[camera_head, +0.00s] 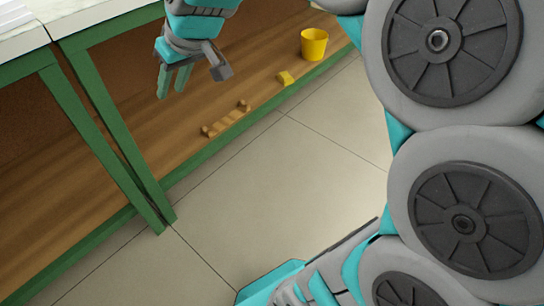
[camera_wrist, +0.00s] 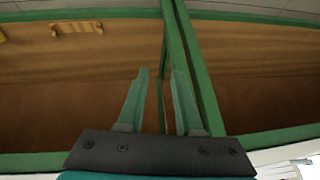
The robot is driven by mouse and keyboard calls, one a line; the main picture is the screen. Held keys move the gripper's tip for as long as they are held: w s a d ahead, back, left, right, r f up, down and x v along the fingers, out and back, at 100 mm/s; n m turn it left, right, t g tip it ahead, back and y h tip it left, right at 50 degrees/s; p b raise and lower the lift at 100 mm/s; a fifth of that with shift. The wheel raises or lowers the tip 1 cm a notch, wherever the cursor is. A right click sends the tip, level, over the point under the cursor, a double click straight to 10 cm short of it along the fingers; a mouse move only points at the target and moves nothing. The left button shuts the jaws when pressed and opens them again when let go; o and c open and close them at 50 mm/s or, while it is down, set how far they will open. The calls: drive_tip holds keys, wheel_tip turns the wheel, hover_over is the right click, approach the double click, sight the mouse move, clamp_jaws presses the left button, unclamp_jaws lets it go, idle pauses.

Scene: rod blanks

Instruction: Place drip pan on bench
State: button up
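I see no drip pan in either view. The bench has a pale top (camera_head: 22,40), green legs and a wooden lower shelf (camera_head: 150,118); a corner of its pale top also shows at the lower right of the wrist view (camera_wrist: 280,170). My gripper (camera_head: 173,96) appears in front of the lower shelf in the head view, fingers pointing down. In the wrist view my gripper (camera_wrist: 160,72) has its two green fingers apart, with nothing held between them. A green bench leg shows behind the fingers.
On the lower shelf are a wooden rack-like piece (camera_head: 226,119), a small yellow block (camera_head: 285,78) and a yellow cup (camera_head: 314,44). The rack-like piece also shows in the wrist view (camera_wrist: 77,28). The tiled floor (camera_head: 280,190) before the bench is clear. My arm covers the right side.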

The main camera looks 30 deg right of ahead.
drive_tip(key=s+d+f+m+g+h, duration=0.1)
drive_tip(key=s+f+g, duration=0.1)
drive_tip(key=s+f, duration=0.3)
drive_tip(key=s+d+f+m+g+h, duration=0.1)
drive_tip(key=s+f, duration=0.4)
drive_tip(key=s, duration=0.9)
drive_tip(key=s+d+f+m+g+h, duration=0.1)
drive_tip(key=s+d+f+g, duration=0.2)
drive_tip(key=s+f, duration=0.3)
drive_tip(key=s+g, duration=0.1)
drive_tip(key=s, duration=0.2)
drive_tip(key=shift+s, duration=0.15)
drive_tip(key=shift+d, duration=0.2)
